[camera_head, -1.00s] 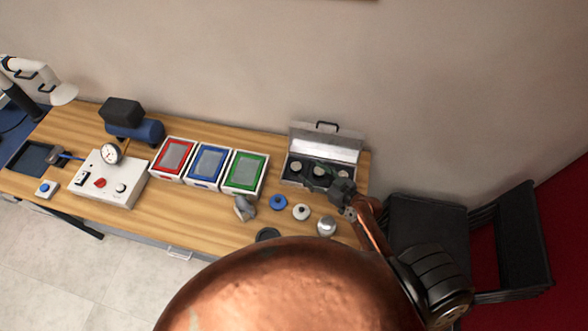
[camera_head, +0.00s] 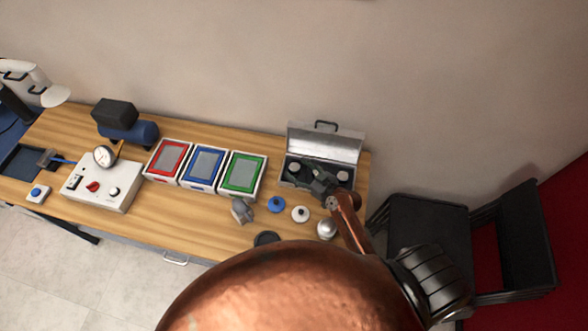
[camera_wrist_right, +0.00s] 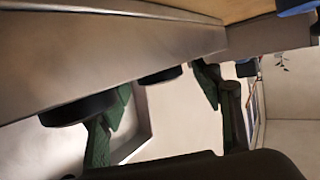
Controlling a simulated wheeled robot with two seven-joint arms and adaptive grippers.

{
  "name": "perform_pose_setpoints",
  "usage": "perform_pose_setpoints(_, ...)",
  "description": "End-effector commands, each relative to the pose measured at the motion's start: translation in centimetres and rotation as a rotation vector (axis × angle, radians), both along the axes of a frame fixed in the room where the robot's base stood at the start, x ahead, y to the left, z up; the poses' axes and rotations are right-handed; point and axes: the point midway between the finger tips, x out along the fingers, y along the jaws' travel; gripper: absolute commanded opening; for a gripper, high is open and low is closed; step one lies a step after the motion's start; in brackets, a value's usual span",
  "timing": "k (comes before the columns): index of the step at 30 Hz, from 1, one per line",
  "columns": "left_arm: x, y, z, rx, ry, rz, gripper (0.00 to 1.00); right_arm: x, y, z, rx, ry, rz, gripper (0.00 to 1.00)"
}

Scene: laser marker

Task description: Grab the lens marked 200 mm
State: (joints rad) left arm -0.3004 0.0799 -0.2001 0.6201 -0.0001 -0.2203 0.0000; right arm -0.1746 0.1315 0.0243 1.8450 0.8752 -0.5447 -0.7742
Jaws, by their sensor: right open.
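The open metal case (camera_head: 347,147) stands at the back right of the table. It holds round dark-rimmed lenses. One lens (camera_head: 293,167) is at its left and another lens (camera_head: 342,175) at its right; the middle one is hidden behind my right gripper. No marking is readable. My right gripper (camera_head: 309,169) is over the middle of the case, open. In the right wrist view its green fingers (camera_wrist_right: 155,105) stand apart, with one black disc (camera_wrist_right: 160,75) between them and another black disc (camera_wrist_right: 76,109) beside the left finger. I cannot tell whether they touch. My left gripper is out of view.
Red, blue and green framed boxes (camera_head: 263,178) stand left of the case. A blue knob-like piece (camera_head: 276,204), a white one (camera_head: 300,214) and a silver dome (camera_head: 327,228) sit in front. A control box (camera_head: 102,188) is at left. Dark chairs (camera_head: 430,225) stand right of the table.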

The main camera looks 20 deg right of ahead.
Motion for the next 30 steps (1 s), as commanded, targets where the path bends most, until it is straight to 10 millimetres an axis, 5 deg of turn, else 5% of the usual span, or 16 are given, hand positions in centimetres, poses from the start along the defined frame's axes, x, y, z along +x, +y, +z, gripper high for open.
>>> perform_pose_setpoints(8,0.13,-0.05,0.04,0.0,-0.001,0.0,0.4,0.35,0.14,-0.2,0.0,0.001,0.0,0.59)
perform_pose_setpoints(30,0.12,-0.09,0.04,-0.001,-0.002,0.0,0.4,0.36,0.12,-0.09,-0.001,-0.001,0.0,0.1)
